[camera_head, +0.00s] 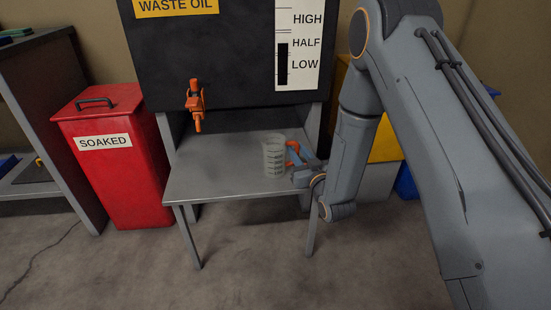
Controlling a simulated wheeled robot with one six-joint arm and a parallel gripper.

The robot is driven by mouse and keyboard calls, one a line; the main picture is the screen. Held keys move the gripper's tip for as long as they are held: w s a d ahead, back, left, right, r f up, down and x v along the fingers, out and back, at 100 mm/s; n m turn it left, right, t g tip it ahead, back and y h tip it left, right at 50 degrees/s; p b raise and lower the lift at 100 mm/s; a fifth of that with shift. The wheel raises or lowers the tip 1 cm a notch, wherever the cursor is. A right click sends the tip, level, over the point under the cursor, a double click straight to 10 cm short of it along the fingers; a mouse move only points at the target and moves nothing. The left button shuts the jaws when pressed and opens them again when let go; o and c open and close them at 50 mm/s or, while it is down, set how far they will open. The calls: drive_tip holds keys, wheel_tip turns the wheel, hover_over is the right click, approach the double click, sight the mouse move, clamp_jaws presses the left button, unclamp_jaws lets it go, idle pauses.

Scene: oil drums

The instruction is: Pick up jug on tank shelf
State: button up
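The jug (274,158) is a clear, greenish measuring jug with dark marks and an orange handle on its right side. It stands upright on the grey tank shelf (215,177), below and to the right of the orange tap (196,104). My gripper (297,165) is at the jug's right side, by the orange handle. The fingers are small and partly hidden by the handle and my wrist, so I cannot tell whether they are open or closed on it.
The black waste oil tank (240,65) hangs over the shelf, with a level gauge (297,45). A red bin labelled SOAKED (115,170) stands left of the shelf. A yellow and grey object (384,150) is behind my arm. The floor in front is clear.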

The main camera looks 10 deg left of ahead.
drive_tip(key=b+x, duration=0.1)
drive_tip(key=x, duration=0.4)
drive_tip(key=shift+w+d+f+b, duration=0.1)
drive_tip(key=shift+w+f+b, duration=0.05)
drive_tip(key=shift+w+b, duration=0.2)
drive_tip(key=shift+s, duration=0.1)
clamp_jaws()
